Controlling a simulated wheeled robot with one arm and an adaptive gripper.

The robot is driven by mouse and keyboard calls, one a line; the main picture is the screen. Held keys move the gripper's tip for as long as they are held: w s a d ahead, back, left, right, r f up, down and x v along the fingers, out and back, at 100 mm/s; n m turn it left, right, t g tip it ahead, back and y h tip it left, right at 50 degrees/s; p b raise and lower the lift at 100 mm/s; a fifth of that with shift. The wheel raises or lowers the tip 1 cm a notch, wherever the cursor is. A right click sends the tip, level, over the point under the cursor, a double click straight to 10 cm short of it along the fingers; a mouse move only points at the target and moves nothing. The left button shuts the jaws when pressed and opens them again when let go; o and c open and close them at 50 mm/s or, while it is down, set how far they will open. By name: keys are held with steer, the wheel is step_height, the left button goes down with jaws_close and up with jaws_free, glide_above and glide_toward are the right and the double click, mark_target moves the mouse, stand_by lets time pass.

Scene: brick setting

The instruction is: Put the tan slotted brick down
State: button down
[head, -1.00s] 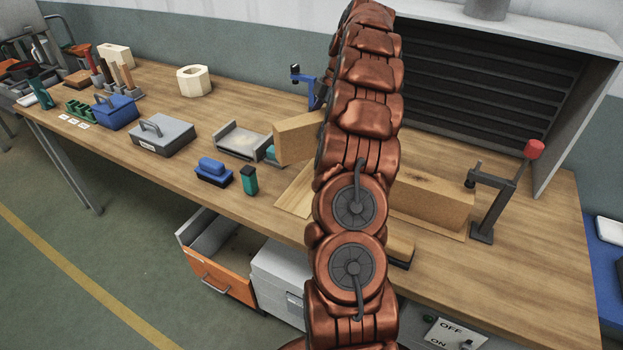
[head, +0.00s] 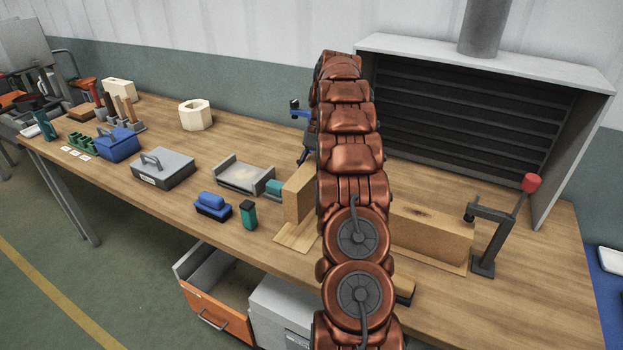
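A tan block (head: 298,194), which I take to be the tan slotted brick, shows at the left edge of my arm. It stands at or just above a thin pale wooden board (head: 293,237); I cannot tell whether it touches. No slot shows on its visible face, and its right part is hidden. My arm covers the place where my gripper would be, so its fingers and grip do not show. Another tan block (head: 432,236), with a dark mark on top, lies right of my arm on a thin board.
A black clamp with a red knob (head: 533,183) stands at the right. A blue-and-black device (head: 300,114) is behind the brick. Left are a grey tray (head: 245,176), teal block (head: 273,187), green-and-black block (head: 249,215) and blue brush (head: 213,205). Bare table lies at the front right.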

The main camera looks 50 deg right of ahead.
step_height(320, 180, down, 3)
steer(key=shift+r+b, duration=0.1)
steer(key=shift+b, duration=0.85)
steer(key=shift+f+p, duration=0.65)
steer(key=shift+f, duration=1.65)
steer(key=shift+f, duration=0.1)
steer(key=shift+c, duration=1.7)
jaws_free()
